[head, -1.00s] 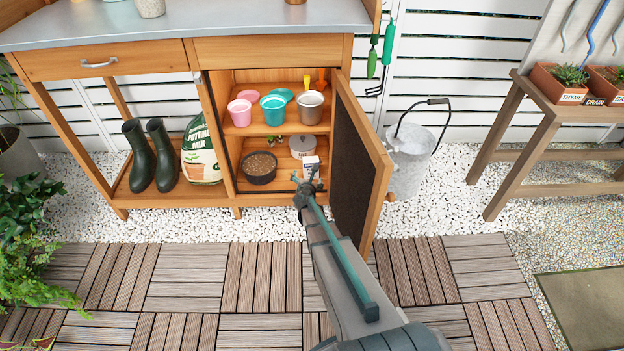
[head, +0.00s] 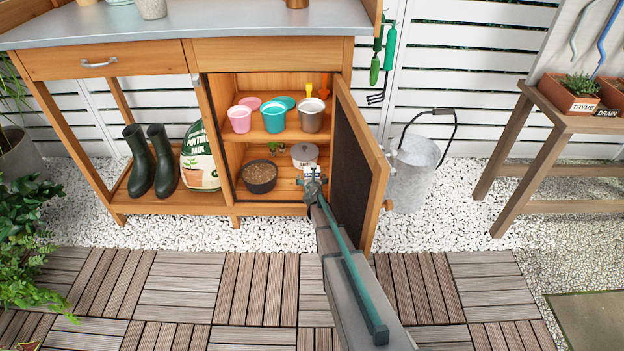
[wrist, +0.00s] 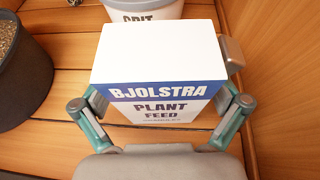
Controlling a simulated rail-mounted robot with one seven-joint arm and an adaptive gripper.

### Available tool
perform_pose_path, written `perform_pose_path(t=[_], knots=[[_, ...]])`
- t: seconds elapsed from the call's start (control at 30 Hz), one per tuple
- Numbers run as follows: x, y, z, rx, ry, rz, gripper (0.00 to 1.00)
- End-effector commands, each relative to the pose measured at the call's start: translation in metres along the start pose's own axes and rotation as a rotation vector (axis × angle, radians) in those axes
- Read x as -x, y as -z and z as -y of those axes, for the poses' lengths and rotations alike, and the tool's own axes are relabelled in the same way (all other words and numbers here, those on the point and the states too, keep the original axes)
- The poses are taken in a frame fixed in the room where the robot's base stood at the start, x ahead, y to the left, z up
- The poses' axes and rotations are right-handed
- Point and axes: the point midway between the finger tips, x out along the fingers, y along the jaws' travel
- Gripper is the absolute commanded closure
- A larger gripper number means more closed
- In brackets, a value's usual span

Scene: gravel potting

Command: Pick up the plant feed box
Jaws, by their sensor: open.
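The plant feed box (wrist: 158,62) is white with a blue band reading BJOLSTRA and the words PLANT FEED. It stands upright on the cabinet's lower wooden floor in the wrist view. My gripper (wrist: 160,98) is open, with one finger at the left and one at the right of the box. I cannot tell whether either finger touches it. In the head view my gripper (head: 313,188) reaches into the open cabinet and mostly hides the box.
Behind the box stands a tin labelled GRIT (head: 305,156). The open cabinet door (head: 361,160) stands close on the right. A shelf with pots (head: 274,115) is above.

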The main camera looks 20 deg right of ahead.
Motion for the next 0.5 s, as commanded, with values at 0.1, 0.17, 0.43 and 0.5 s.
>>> perform_pose_path(t=[0.1,0.17,0.43,0.5], knots=[[-0.015,0.0,0.0001,-0.001,0.0,0.0,0.02],[-0.0164,-0.0001,0.0002,-0.001,0.0,0.0,0.02],[-0.0151,0.0,0.0003,-0.001,0.0,0.0,0.15],[-0.0151,0.0,0.0003,-0.001,0.0,0.0,0.27]])
